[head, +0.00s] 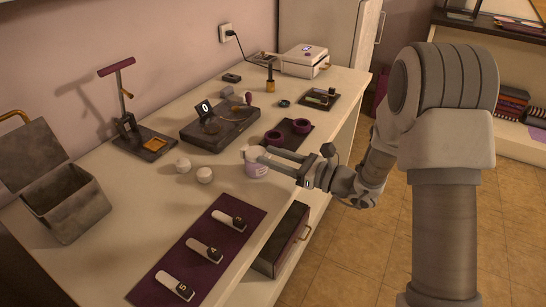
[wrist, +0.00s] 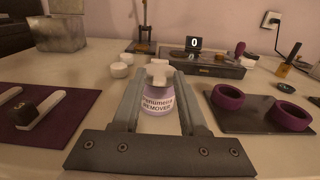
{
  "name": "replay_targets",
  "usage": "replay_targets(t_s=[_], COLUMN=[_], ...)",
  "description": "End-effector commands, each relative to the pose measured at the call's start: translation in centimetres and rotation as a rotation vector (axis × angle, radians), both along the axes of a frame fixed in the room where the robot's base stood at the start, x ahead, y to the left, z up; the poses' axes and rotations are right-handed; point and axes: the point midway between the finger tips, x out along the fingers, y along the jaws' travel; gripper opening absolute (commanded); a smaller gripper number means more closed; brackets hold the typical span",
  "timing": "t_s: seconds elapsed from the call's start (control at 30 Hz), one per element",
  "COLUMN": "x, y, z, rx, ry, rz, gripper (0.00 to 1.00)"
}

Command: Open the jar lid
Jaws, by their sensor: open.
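The jar (head: 256,170) is a small pale purple and white pot near the front edge of the table. In the wrist view the jar (wrist: 157,103) stands upright and its label ends in "REMOVER". Its white lid (wrist: 159,72) shows between the fingers at the top. My gripper (head: 256,154) reaches in level from the right with its fingers at the jar's upper part. In the wrist view my gripper (wrist: 157,80) is open, one finger on each side of the jar. I cannot tell whether either finger touches it.
Two small white pots (head: 204,174) stand left of the jar. A dark mat with purple rings (head: 302,126) lies behind it, near a scale (head: 220,127). A purple mat (head: 185,285) with numbered strips lies in front. An open drawer (head: 282,240) juts out below.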

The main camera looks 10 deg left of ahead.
Motion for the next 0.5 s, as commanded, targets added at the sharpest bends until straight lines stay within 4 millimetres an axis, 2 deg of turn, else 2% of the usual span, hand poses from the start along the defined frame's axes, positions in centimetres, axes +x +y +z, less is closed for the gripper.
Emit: replay_targets(t_s=[0.03,0.2,0.5], x=[0.0,-0.01,0.02], y=[-0.01,0.0,0.09], z=[-0.01,0.0,0.05], rx=[0.0,0.0,0.002], ry=[0.0,0.0,-0.002], rz=[0.0,0.0,0.001], gripper=[0.27,0.0,0.0])
